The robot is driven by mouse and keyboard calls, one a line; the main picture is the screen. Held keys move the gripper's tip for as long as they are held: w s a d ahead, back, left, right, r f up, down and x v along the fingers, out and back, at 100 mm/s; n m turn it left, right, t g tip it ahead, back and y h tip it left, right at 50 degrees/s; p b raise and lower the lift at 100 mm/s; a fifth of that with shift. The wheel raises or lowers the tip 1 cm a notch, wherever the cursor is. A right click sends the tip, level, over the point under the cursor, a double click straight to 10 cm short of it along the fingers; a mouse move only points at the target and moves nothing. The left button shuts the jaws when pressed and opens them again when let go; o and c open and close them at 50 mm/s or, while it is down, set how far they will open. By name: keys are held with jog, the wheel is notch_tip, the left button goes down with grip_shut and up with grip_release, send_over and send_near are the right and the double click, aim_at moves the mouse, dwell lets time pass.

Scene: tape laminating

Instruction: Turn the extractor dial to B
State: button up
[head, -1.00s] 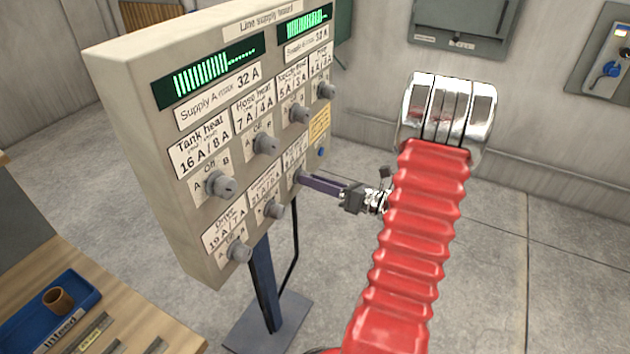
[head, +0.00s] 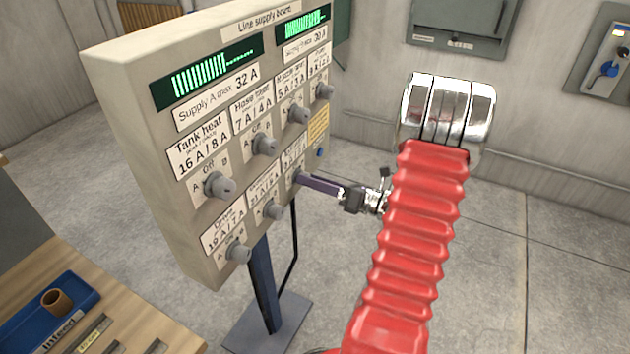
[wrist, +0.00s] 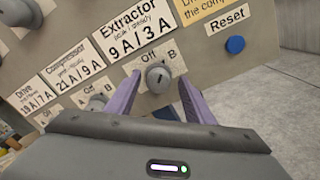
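The extractor dial (wrist: 158,78) is a round grey knob below the label "Extractor 9 A / 3 A" in the wrist view. Off is marked above it and B to its upper right; the A mark is not visible. The small mark on the knob is too fine to read surely. My gripper (wrist: 160,82) has its two purple fingers apart, one on each side of the knob, with gaps showing. In the head view my gripper (head: 302,180) is at the lower right of the board, and its fingers cover most of this dial.
The line supply board (head: 150,80) carries several other dials, including the compressor dial (wrist: 97,102) left of the fingers. A blue reset button (wrist: 235,45) is at the right. A bench with a blue tray (head: 30,325) stands at the lower left.

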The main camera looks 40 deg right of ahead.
jog(key=shift+s, duration=0.1)
jog(key=v, duration=1.3)
jog(key=shift+s+d, duration=0.2)
jog(key=shift+s, duration=0.1)
dwell(0.5)
